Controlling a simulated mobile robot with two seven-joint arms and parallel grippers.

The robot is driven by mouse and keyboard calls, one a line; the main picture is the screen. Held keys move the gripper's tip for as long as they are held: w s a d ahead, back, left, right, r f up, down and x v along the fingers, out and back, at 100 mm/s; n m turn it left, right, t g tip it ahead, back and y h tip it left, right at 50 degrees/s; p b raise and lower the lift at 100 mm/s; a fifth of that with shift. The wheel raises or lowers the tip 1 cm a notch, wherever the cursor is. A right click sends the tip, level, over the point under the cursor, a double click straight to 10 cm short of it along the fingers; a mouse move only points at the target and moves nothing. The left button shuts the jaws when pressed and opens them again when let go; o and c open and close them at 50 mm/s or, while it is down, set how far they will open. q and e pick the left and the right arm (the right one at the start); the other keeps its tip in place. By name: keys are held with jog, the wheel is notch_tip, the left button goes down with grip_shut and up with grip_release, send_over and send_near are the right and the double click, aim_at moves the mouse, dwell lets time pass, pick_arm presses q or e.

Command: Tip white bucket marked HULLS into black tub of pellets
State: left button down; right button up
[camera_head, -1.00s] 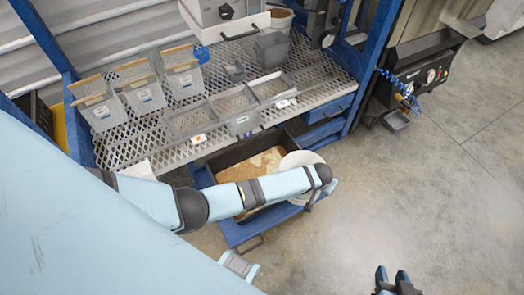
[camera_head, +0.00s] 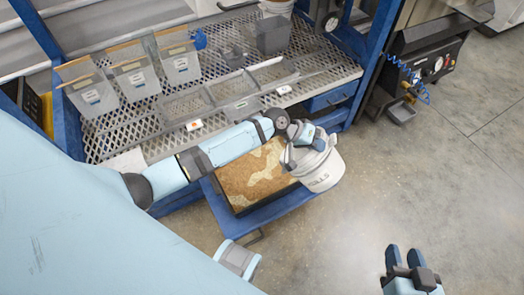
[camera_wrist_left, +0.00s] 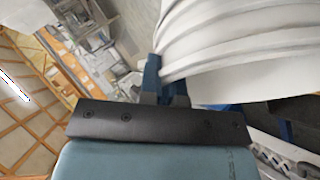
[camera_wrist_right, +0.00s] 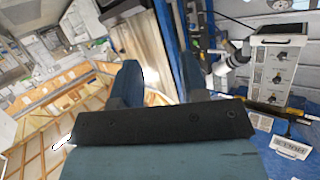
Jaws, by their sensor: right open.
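The tub holds tan and brown pellets in uneven patches. My left gripper (camera_head: 291,154) is at the bucket's left side. In the left wrist view its fingers (camera_wrist_left: 163,82) are close together against the bucket's ribbed white wall (camera_wrist_left: 225,45), and it appears shut on the bucket. My right gripper (camera_head: 403,256) is open and empty over bare floor; its fingers (camera_wrist_right: 155,82) stand apart.
The tub sits on a blue cart (camera_head: 270,212) below a mesh shelf (camera_head: 150,118). Clear bins (camera_head: 180,65) and low trays stand on that shelf, close above my left arm. A dark machine with a blue coiled hose (camera_head: 425,70) stands at the right. The concrete floor at right is clear.

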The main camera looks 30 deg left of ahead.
jog(key=w+a+r+t+y+b, duration=0.1)
jog(key=a+r+t+y+b, duration=0.3)
jog(key=r, duration=0.4)
pick_arm(q)
jog(key=a+f+n+h+b, duration=0.1)
jog(key=a+h+b, duration=0.1)
jog(key=b, duration=0.3)
jog(key=a+f+t+h+b, duration=0.1)
jog(key=a+f+h+b, duration=0.1)
jog(key=a+b, duration=0.3)
jog(key=a+f+n+h+b, duration=0.1)
jog(key=a+h+b, duration=0.2)
jog(key=b, duration=0.2)
jog(key=shift+w+a+f+n+t, duration=0.3)
jog(key=shift+f, duration=0.05)
jog(key=shift+w+a+r+n+t+h, duration=0.1)
jog(key=shift+a+n+t+h, duration=0.2)
jog(key=shift+a+h, duration=0.6)
jog(key=shift+a+n+t+h, duration=0.25)
jog(key=shift+a+h, duration=0.35)
jog(key=shift+a, duration=0.55)
pick_arm(e)
jog(key=w+d+f+n+g+y, duration=0.1)
jog(key=w+f+n, duration=0.2)
jog(key=f+n, duration=0.2)
jog(key=shift+w+f+n, duration=0.15)
jog(key=shift+f+n, duration=0.15)
jog(key=shift+f, duration=0.7)
